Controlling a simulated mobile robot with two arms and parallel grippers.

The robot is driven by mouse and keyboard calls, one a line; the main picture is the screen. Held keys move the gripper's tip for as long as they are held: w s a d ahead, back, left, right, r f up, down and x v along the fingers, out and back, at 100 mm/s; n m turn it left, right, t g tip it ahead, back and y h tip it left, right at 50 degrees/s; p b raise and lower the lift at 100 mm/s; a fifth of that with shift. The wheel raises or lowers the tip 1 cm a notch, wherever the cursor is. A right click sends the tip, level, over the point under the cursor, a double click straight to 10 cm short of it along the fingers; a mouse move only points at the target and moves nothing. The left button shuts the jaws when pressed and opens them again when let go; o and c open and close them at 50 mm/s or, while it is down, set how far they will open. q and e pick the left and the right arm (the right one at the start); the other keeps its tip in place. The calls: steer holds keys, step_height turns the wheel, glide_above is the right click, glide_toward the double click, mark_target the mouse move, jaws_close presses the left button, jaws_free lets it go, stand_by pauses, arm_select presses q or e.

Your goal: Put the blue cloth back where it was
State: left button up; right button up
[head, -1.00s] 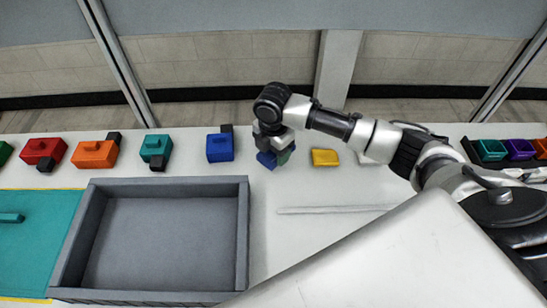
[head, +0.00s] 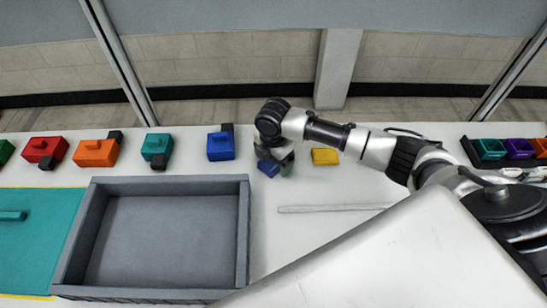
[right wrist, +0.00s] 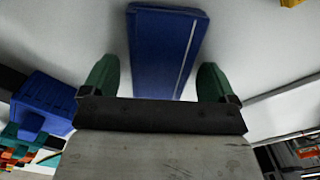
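A flat blue piece (head: 267,168), which I take to be the blue cloth, lies below my right gripper (head: 279,170) in the head view. In the right wrist view this blue piece (right wrist: 163,50) is long, with a thin pale line down it. The green fingertips of my right gripper (right wrist: 155,85) are wide apart, one on each side of the blue piece's near end, with gaps showing. Nothing appears clamped. The gripper body hides part of the piece. My left gripper is not in view.
A blue block with a handle (head: 220,147) stands to the left, and a yellow block (head: 325,157) to the right. A large grey tray (head: 245,230) is empty, beside a teal mat (head: 30,250). A pale bar (head: 335,208) lies on the otherwise clear table nearby.

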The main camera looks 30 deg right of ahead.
step_height(320, 180, up, 12)
steer(key=shift+r+b, duration=0.2)
steer(key=shift+b, duration=0.15)
